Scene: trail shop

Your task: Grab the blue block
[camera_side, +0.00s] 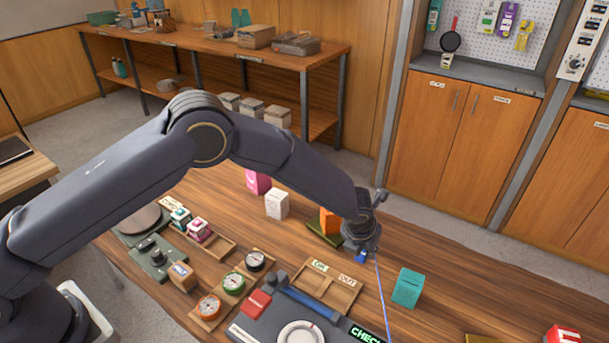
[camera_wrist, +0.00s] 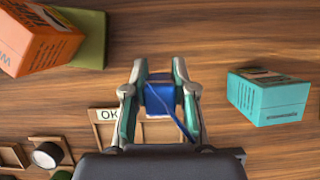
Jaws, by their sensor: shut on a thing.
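The blue block (camera_wrist: 160,98) sits between the two fingers of my gripper (camera_wrist: 160,90) in the wrist view. The fingers are shut on its sides, and a thin blue cord or strip runs from it toward the palm. In the side view, the blue block (camera_side: 361,257) shows as a small blue patch under my gripper (camera_side: 364,248), over the wooden table. I cannot tell for certain whether the block touches the table.
A teal box (camera_side: 408,288) stands to the right of my gripper. An orange box (camera_side: 329,221) stands close on its left, by a green base. A wooden two-part tray (camera_side: 341,306) and a dark check station (camera_side: 262,328) lie in front. A white box (camera_side: 277,204) stands farther left.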

